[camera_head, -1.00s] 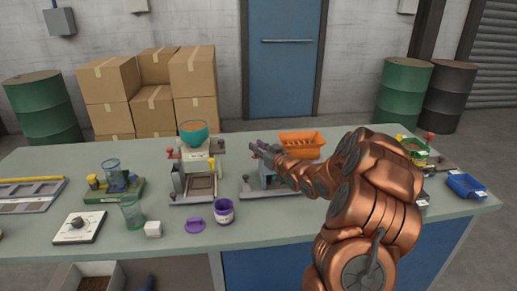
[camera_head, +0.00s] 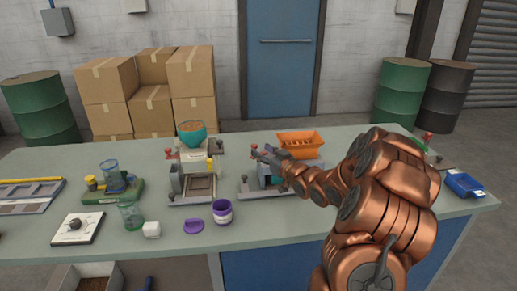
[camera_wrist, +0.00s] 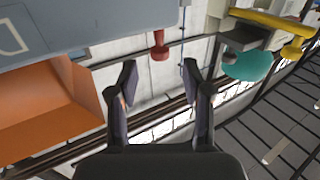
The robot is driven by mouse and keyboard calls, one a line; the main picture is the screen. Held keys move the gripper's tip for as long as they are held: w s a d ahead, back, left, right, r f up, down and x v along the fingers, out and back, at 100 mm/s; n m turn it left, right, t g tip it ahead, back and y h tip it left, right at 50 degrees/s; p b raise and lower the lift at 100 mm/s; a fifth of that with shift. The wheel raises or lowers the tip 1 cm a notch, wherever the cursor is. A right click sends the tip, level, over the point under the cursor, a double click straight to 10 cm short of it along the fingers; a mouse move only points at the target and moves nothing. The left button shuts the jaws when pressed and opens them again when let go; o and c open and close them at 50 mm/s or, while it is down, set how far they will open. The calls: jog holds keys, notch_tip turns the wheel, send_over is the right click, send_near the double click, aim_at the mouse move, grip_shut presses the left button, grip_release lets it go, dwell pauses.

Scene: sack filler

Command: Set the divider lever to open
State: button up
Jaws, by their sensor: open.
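A red knob (camera_wrist: 159,45) on a dark rod, which may be the divider lever, is in the wrist view beside a blue-grey panel (camera_wrist: 80,30). In the head view a red knob (camera_head: 254,147) shows at the far left of the blue-grey machine (camera_head: 249,187), right by my gripper (camera_head: 262,156). My gripper (camera_wrist: 160,80) is open and empty. In the wrist view the knob lies ahead of the gap between its fingertips, not between the fingers. My arm and gripper hide much of the machine. I cannot read any lever marking.
An orange bin (camera_head: 299,143) stands behind the machine. To the left is a sack filler stand (camera_head: 196,165) with a teal bowl (camera_head: 191,136) and a yellow handle (camera_wrist: 262,22). A purple jar (camera_head: 222,212) and its lid (camera_head: 194,227) sit in front.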

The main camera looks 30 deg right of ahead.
jog(key=s, duration=0.8)
jog(key=shift+d, duration=0.45)
jog(key=shift+w, duration=0.1)
jog(key=s+a+f+g+h, duration=0.4)
jog(key=s+a+g, duration=0.25)
jog(key=g, duration=0.25)
jog(key=s+a+g, duration=0.3)
jog(key=s+a, duration=0.4)
jog(key=s, duration=0.3)
jog(key=s+a+r+g+y, duration=0.1)
jog(key=s+a+g, duration=0.3)
jog(key=s, duration=0.7)
jog(key=s+a+r+m+g+y+p, duration=0.1)
jog(key=s+a+g, duration=0.2)
jog(key=s+a, duration=0.6)
jog(key=shift+s+a+g, duration=0.3)
jog(key=shift+s+g, duration=0.1)
jog(key=shift+s, duration=0.65)
